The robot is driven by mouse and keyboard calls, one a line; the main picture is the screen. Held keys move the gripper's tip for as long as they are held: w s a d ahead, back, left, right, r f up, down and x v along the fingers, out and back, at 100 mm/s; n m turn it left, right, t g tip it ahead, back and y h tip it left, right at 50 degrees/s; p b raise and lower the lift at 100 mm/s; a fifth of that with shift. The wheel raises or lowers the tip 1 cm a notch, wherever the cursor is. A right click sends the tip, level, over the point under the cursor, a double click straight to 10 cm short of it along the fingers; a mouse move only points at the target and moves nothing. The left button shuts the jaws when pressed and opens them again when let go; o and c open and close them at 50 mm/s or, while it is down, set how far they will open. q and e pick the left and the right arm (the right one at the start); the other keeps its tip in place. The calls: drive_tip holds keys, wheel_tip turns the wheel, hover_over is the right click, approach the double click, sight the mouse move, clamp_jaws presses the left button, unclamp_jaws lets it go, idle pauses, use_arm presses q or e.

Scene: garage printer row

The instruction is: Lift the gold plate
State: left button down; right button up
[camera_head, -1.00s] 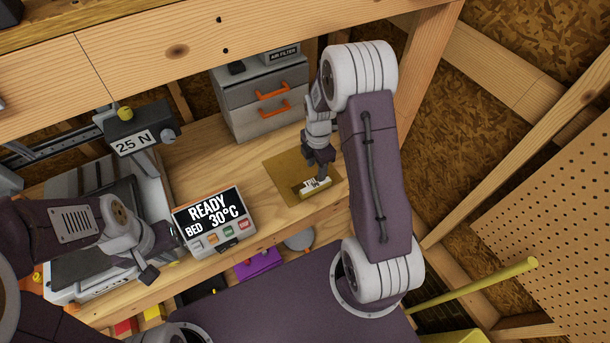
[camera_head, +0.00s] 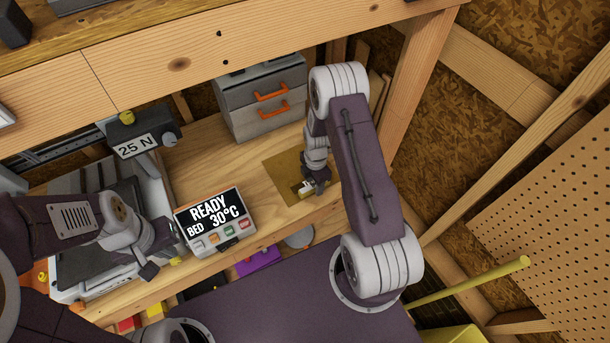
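The gold plate (camera_head: 281,175) lies flat on the wooden shelf, in front of the grey drawer unit. A small white label or tab shows at its front right part. My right gripper (camera_head: 312,188) is at the front right part of the plate, over the tab and partly hiding it. I cannot tell whether its fingers are shut on the plate. My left gripper (camera_head: 150,270) hangs over the printer at the left, away from the plate; its finger opening is not clear.
A printer (camera_head: 85,272) with a dark bed stands at the left. A display box (camera_head: 213,220) reading "READY BED 30°C" stands left of the plate. The drawer unit (camera_head: 262,100) with orange handles is behind. A purple bin (camera_head: 258,261) sits below the shelf edge.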

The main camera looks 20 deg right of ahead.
clamp_jaws()
drive_tip(key=shift+w+r, duration=0.1)
drive_tip(key=shift+r, duration=0.5)
drive_tip(key=r+b, duration=0.1)
drive_tip(key=r, duration=0.2)
drive_tip(key=shift+s, duration=0.2)
drive_tip(key=s+r+b, duration=0.1)
drive_tip(key=s+r, duration=0.6)
drive_tip(key=s, duration=0.4)
drive_tip(key=shift+s+b, duration=0.2)
drive_tip(key=shift+b, duration=0.15)
